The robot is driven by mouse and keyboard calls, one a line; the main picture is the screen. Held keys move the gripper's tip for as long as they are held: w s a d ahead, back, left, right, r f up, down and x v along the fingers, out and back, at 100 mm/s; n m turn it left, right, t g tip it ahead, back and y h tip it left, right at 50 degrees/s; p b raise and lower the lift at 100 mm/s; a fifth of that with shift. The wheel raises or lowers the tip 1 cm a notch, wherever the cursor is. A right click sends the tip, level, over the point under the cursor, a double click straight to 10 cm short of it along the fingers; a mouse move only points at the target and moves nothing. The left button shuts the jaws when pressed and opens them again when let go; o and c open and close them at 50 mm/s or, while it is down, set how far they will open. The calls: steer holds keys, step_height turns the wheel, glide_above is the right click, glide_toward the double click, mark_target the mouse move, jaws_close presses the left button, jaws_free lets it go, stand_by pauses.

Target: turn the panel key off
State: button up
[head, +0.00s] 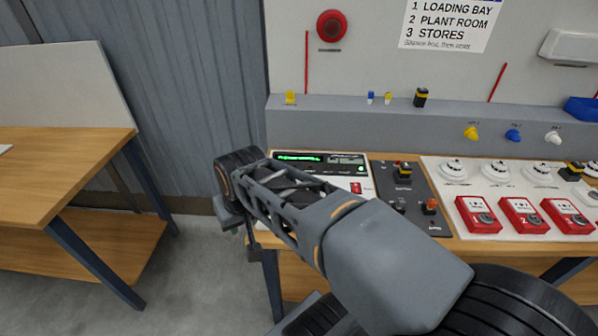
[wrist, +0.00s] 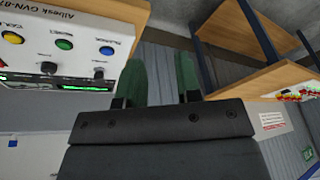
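The panel (head: 340,160) is a light box with a dark top strip and green lit displays, on the bench behind my arm. In the wrist view the panel (wrist: 75,15) lies at the upper left, tilted, with yellow, green and blue buttons. Two small dark knob-like parts, a left one (wrist: 48,68) and a right one (wrist: 99,72), stick out of it; I cannot tell which is the key. My gripper (wrist: 158,70) is open and empty, its two green fingers apart, to the right of the panel and not visibly touching it. In the head view my arm hides much of the panel front.
A dark control plate (head: 420,210) with small switches sits right of the panel. Red call points (head: 520,215) and white detectors stand further right. A wooden table (head: 60,170) is at the left, with open floor (head: 205,265) between it and the bench.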

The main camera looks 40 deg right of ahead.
steer(key=w+d+r+m+g+y+p, duration=0.2)
steer(key=w+d+r+m, duration=0.1)
steer(key=w+d+m, duration=0.9)
steer(key=w+d+f+m+y+p, duration=0.15)
steer(key=d+m, duration=0.25)
steer(key=d, duration=0.4)
steer(key=w+d+f+m+y, duration=0.1)
steer(key=d+f+m, duration=0.15)
steer(key=d, duration=0.55)
steer(key=shift+m+h, duration=0.25)
steer(key=x, duration=0.6)
steer(key=p+x, duration=0.1)
steer(key=x, duration=0.5)
steer(key=shift+s+a+f, duration=0.15)
steer(key=shift+a+f, duration=0.05)
steer(key=shift+f, duration=0.1)
jaws_close()
